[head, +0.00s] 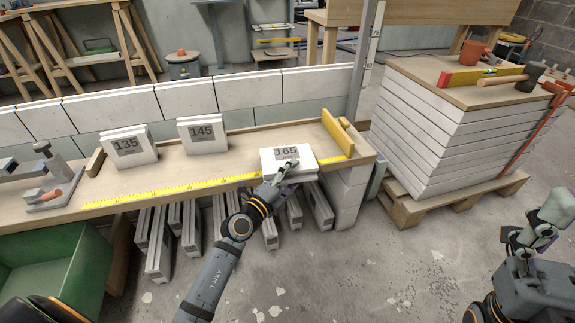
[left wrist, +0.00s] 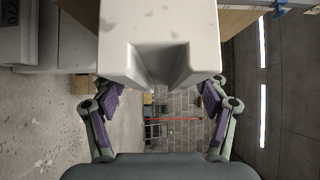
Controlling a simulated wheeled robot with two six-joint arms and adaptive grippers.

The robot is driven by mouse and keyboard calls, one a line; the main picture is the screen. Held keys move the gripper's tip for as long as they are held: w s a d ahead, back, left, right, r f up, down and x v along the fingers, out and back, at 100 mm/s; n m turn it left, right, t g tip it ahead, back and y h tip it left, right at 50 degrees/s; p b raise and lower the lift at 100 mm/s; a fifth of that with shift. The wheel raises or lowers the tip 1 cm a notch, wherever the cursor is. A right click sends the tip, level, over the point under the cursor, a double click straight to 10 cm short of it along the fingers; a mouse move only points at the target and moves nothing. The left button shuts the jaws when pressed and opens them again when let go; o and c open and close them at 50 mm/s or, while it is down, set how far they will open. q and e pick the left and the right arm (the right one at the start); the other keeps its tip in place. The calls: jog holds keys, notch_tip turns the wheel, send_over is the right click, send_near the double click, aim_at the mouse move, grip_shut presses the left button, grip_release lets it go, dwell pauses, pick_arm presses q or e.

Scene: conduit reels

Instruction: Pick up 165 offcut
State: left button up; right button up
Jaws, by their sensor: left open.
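The 165 offcut (head: 287,158) is a white block marked 165, lying on the wooden bench near its right end and reaching the front edge. My left gripper (head: 288,172) is at its front side, partly overlapping it in the head view. In the left wrist view a white block with a notch, seemingly the 165 offcut (left wrist: 160,40), fills the top centre. The open fingers of my left gripper (left wrist: 160,92) stand either side of its near end; I cannot tell whether they touch it. My right gripper (head: 540,228) is at the right, away from the bench, its jaws unclear.
The 135 offcut (head: 128,146) and 145 offcut (head: 203,134) stand on the bench. A yellow measuring tape (head: 170,192) runs along the front edge. A yellow-faced stop (head: 337,131) stands right of the 165 offcut. A stacked pallet (head: 450,125) is farther right; floor between is clear.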

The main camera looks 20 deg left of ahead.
pick_arm(q)
grip_shut()
jog(key=shift+r, duration=0.2)
dwell(0.3)
